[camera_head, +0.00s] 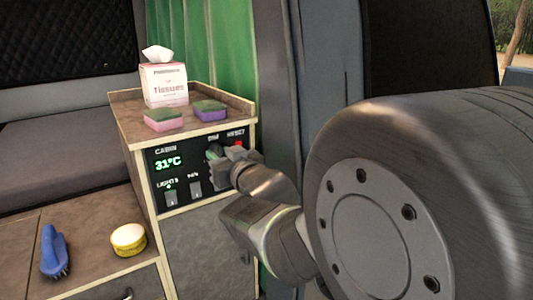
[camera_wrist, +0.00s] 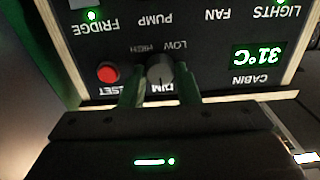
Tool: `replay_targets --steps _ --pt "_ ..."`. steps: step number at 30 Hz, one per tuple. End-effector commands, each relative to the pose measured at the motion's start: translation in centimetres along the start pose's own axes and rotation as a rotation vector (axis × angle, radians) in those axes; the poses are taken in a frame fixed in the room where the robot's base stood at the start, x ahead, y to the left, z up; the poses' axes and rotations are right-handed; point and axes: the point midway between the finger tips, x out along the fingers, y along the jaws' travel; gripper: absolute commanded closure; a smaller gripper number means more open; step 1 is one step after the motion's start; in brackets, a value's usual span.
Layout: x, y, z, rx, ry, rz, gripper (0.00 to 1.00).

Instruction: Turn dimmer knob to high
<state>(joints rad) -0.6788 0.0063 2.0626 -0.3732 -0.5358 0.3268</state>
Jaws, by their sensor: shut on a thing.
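The dimmer knob (camera_wrist: 159,71) is a round grey knob on the black control panel. In the wrist view, which shows the panel upside down, it sits by the label DIM, with HIGH and LOW printed on its other side. My gripper (camera_wrist: 160,84) has one greenish finger on each side of the knob and is shut on it. I cannot clearly tell where the knob points. In the head view my gripper (camera_head: 215,153) is at the panel's upper right and hides most of the knob.
A red reset button (camera_wrist: 108,72) sits close beside one finger. The panel has a cabin display (camera_head: 168,163) reading 31°C and switches (camera_head: 195,187) below. A tissue box (camera_head: 164,85) and two sponges (camera_head: 164,119) stand on top. A blue brush (camera_head: 54,251) and yellow tub (camera_head: 128,240) lie lower left.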

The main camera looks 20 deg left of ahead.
Motion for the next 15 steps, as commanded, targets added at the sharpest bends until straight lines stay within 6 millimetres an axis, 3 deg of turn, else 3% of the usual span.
replay_targets --steps 8,15 --pt "0.01 0.12 -0.14 0.111 0.001 0.003 0.94" --pt "0.03 0.10 -0.20 0.309 0.001 0.003 0.94"
